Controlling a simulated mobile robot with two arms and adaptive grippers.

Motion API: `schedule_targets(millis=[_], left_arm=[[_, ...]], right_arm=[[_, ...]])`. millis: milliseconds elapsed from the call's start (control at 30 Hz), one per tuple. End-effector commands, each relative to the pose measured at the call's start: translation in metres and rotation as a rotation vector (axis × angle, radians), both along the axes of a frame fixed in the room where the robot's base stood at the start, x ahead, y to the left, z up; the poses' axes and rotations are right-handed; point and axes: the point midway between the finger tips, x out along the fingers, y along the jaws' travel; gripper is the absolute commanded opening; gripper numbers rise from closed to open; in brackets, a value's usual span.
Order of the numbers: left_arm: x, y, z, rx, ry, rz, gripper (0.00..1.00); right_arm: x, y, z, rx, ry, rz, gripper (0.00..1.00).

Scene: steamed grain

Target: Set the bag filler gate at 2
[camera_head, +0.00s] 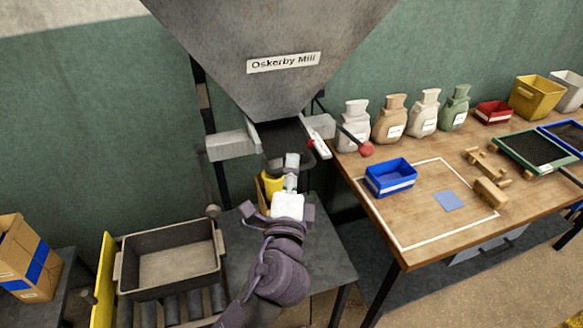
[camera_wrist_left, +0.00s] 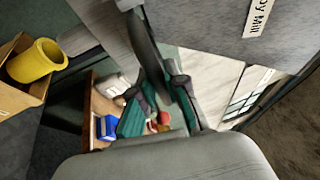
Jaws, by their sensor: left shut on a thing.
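The grey hopper (camera_head: 275,62) labelled Oskerby Mill narrows to a dark outlet (camera_head: 280,134) at the picture's middle. A white scale plate with a red mark (camera_head: 318,148) sits right of the outlet; its numbers are too small to read. A dark lever with a red knob (camera_head: 366,150) sticks out to the right. My left gripper (camera_head: 290,168) is just below the outlet. In the left wrist view its fingers (camera_wrist_left: 165,92) are shut on a dark flat part (camera_wrist_left: 148,45) under the hopper. The gate's setting cannot be read. My right gripper is out of view.
A grey tray (camera_head: 170,262) rests on rollers at lower left. The wooden table (camera_head: 410,262) at right holds sacks, a blue bin (camera_head: 390,178) and other containers.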

Motion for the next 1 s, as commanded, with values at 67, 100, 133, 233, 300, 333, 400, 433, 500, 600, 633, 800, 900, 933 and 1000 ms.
schedule_targets(millis=[67,100,133,233,300,333,400,433,500,600,633,800,900,933,1000], left_arm=[[0.0,0.0,-0.001,0.0,0.001,0.0,0.0],[0.0,0.0,-0.001,0.0,0.001,0.0,0.0],[0.0,0.0,-0.001,0.0,0.001,0.0,0.0],[0.0,0.0,-0.001,0.0,0.002,0.0,0.0],[-0.002,-0.001,-0.001,0.0,0.002,0.0,0.0],[-0.004,-0.001,-0.002,-0.001,0.003,-0.001,0.0],[-0.012,-0.004,-0.002,-0.003,0.004,-0.002,0.0],[-0.015,-0.005,-0.002,-0.003,0.004,-0.002,0.0],[-0.019,-0.006,-0.002,-0.002,0.004,0.0,0.0],[-0.019,-0.006,-0.001,0.001,0.003,0.0,0.0],[-0.019,-0.006,-0.001,0.001,0.002,0.0,0.0],[-0.019,-0.006,-0.001,0.001,0.001,0.0,0.26],[-0.019,-0.006,-0.001,0.001,0.001,0.0,0.39],[-0.019,-0.006,-0.001,0.001,0.001,0.0,0.39],[-0.019,-0.006,0.0,0.001,0.001,0.0,0.39]], right_arm=[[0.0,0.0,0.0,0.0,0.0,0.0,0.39],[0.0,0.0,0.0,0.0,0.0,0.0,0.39],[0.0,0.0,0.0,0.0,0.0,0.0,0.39],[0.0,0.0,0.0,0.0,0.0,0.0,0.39],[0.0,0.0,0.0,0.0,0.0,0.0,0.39],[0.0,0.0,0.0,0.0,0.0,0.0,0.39],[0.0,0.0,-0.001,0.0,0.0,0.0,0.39],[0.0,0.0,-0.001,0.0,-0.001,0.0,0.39],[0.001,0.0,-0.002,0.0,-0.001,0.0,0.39],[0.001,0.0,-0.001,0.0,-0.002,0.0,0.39],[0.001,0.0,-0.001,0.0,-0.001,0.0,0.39],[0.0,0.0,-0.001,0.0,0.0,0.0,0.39],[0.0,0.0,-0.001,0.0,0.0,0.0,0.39],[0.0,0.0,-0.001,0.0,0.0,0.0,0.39],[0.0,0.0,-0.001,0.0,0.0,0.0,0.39]])
